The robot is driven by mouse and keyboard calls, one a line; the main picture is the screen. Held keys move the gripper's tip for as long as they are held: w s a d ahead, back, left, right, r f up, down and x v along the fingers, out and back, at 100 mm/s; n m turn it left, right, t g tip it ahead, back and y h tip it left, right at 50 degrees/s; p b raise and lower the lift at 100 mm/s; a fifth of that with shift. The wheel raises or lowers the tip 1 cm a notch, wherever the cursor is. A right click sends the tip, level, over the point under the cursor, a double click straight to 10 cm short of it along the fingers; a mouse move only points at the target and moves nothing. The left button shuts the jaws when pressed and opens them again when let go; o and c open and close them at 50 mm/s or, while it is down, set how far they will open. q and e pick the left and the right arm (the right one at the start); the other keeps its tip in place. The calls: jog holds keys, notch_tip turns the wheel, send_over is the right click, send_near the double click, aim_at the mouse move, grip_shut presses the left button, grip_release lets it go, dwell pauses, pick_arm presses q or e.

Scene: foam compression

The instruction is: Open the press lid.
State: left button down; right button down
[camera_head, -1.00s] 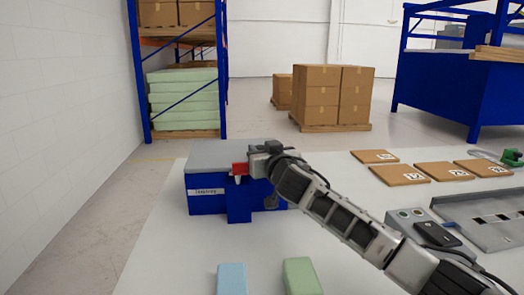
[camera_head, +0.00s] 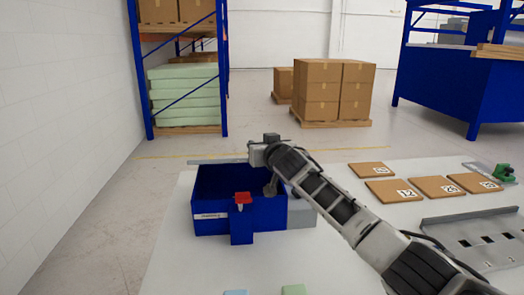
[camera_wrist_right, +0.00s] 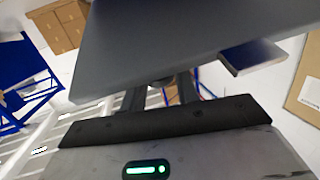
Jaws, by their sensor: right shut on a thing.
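The blue press (camera_head: 217,225) stands on the table left of centre in the head view, its top open and its blue inside showing. The grey lid (camera_head: 207,162) shows as a thin strip behind the opening, raised from the box. A red part (camera_head: 243,197) sits at the front of the press. My right gripper (camera_head: 263,152) is shut at the lid, above the back of the box; the arm hides part of this spot. In the right wrist view the lid is a large dark grey panel (camera_wrist_right: 170,45) close over the fingers (camera_wrist_right: 160,95). My left gripper is out of view.
Several cardboard pads (camera_head: 392,190) and a grey metal tray (camera_head: 470,240) lie right of the arm. The white table (camera_head: 175,255) is bare left of the press.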

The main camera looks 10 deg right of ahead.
jog(key=shift+w+r+p, duration=0.25)
jog(key=shift+w+r, duration=0.4)
jog(key=shift+r, duration=0.25)
jog(key=shift+w+r+p, duration=0.2)
jog(key=shift+w+r, duration=0.4)
jog(key=shift+r, duration=0.25)
jog(key=c, duration=1.1)
grip_release()
jog(key=shift+d, duration=0.1)
jog(key=shift+o, duration=0.2)
jog(key=shift+f, duration=0.2)
jog(key=shift+s, duration=0.55)
jog(key=v, duration=1.5)
jog(key=shift+b, duration=0.35)
